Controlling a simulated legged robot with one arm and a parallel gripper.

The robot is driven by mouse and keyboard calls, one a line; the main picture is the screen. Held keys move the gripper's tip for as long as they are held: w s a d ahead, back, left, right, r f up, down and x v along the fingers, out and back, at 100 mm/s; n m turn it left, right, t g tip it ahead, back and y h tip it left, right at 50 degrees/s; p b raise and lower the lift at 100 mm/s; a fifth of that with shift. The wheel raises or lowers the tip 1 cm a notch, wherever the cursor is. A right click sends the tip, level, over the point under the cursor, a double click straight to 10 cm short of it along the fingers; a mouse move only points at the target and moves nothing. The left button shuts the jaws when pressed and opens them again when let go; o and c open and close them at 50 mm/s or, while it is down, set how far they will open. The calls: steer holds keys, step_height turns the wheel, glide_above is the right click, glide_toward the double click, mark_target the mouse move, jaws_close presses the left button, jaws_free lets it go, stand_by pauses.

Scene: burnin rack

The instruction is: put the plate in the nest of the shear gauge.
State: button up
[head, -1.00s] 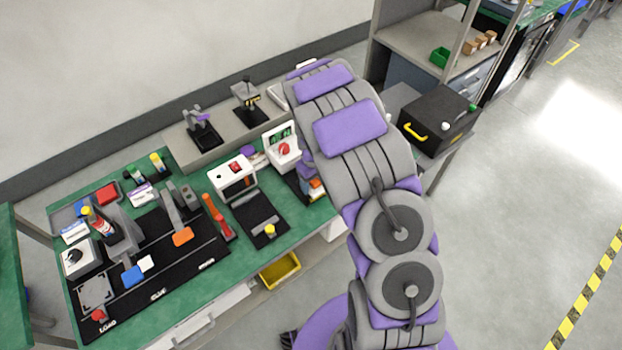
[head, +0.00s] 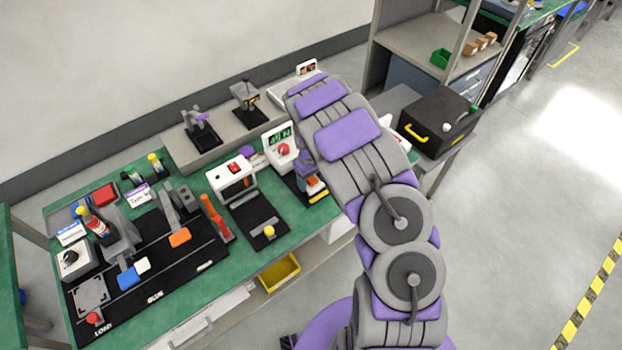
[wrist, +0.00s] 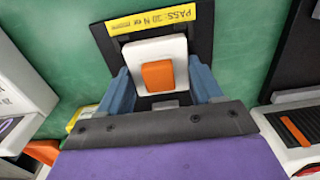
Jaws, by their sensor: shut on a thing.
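In the wrist view, the two blue-grey fingers of my gripper (wrist: 161,82) are shut on a plate (wrist: 137,51), a white square with an orange block (wrist: 158,75) on its face. The plate is over a black base (wrist: 204,35) with a yellow "PASS" label (wrist: 150,19). Whether it touches the base or is in the nest I cannot tell. In the head view, the shear gauge (head: 280,139) is a white housing with a green display and red button, beside my arm. My gripper (head: 312,184) is low in front of it, partly hidden.
A white press-like device (head: 221,177) on a black base stands left of the gauge. A long black fixture (head: 200,262) covers the table's left part. A grey shelf (head: 224,128) runs behind.

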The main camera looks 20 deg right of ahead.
steer(key=o, duration=1)
steer(key=shift+o, duration=0.2)
steer(key=s+r+m+p, duration=0.1)
steer(key=s+r, duration=0.2)
steer(key=r, duration=0.7)
steer(key=s+r+m+p, duration=0.15)
steer(key=s+r, duration=0.25)
steer(key=r, duration=0.7)
steer(key=s+a+r, duration=0.1)
steer(key=s+r, duration=0.2)
steer(key=s, duration=0.8)
steer(key=s+a+r+m+g, duration=0.1)
steer(key=s+r, duration=0.3)
steer(key=s, duration=0.7)
steer(key=s+a+r, duration=0.2)
steer(key=s+r, duration=0.2)
steer(key=s, duration=0.7)
steer(key=shift+s+a+g, duration=0.15)
steer(key=shift+a+g, duration=0.1)
steer(key=shift+g, duration=0.15)
steer(key=shift+m, duration=0.25)
